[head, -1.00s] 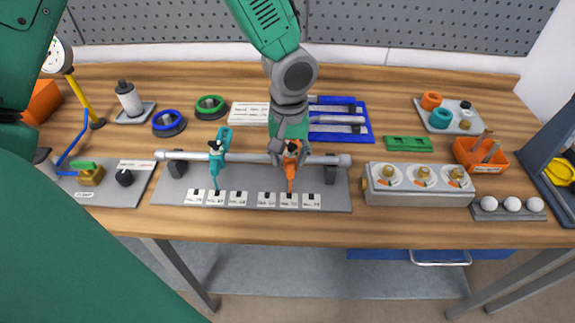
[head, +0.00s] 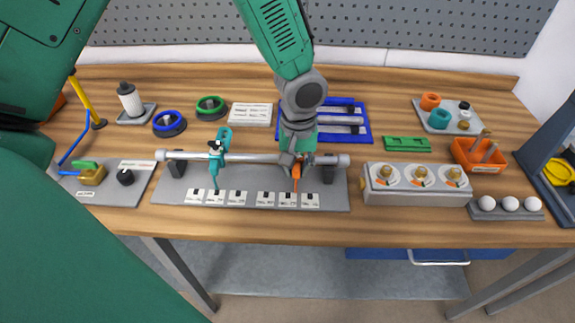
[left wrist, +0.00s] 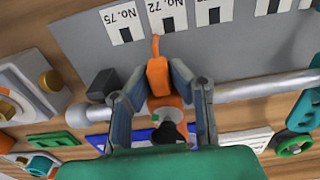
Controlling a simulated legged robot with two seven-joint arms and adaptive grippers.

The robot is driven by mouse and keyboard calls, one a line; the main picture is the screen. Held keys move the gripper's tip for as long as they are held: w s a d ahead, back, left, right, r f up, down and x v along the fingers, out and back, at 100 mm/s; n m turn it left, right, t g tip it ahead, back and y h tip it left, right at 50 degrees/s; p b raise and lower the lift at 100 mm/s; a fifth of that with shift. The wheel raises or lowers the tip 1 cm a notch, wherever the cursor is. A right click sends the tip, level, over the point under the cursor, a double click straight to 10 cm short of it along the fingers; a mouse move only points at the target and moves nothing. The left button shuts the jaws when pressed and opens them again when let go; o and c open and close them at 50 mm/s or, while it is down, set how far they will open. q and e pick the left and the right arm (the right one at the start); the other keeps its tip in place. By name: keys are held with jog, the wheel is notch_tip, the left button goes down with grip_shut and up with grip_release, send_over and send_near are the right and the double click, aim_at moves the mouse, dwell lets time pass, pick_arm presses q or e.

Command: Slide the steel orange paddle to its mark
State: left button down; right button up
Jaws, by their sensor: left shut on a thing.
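The orange paddle (head: 296,174) hangs on a horizontal steel rod (head: 250,158) above a grey plate (head: 170,190). My left gripper (head: 298,160) is shut on it. In the left wrist view the fingers (left wrist: 162,105) sit either side of the orange paddle (left wrist: 157,75). Its thin tip points at the lower left part of the No. 72 card (left wrist: 170,14), close to the No. 75 card (left wrist: 122,20). A teal paddle (head: 216,160) hangs on the same rod to the left, apart from the gripper. My right gripper is not in view.
A black rod support (head: 328,174) stands just right of the orange paddle. A blue tray (head: 362,135) lies behind the rod. A grey box with several dials (head: 415,198) stands to the right. The rod between the two paddles is clear.

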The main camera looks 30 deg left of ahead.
pick_arm(q)
jog(key=d, duration=0.1)
jog(key=w+d, duration=0.1)
jog(key=d, duration=0.1)
jog(key=shift+w+d, duration=0.2)
jog(key=shift+w, duration=0.2)
jog(key=shift+s+a, duration=0.1)
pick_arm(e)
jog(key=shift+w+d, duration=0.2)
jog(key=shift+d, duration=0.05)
pick_arm(q)
jog(key=c, duration=1.5)
grip_release()
jog(key=shift+s+a+r, duration=0.1)
jog(key=shift+a, duration=0.15)
jog(key=shift+s, duration=0.1)
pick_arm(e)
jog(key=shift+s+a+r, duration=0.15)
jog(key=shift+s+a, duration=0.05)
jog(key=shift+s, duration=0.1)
pick_arm(q)
jog(key=shift+d, duration=0.15)
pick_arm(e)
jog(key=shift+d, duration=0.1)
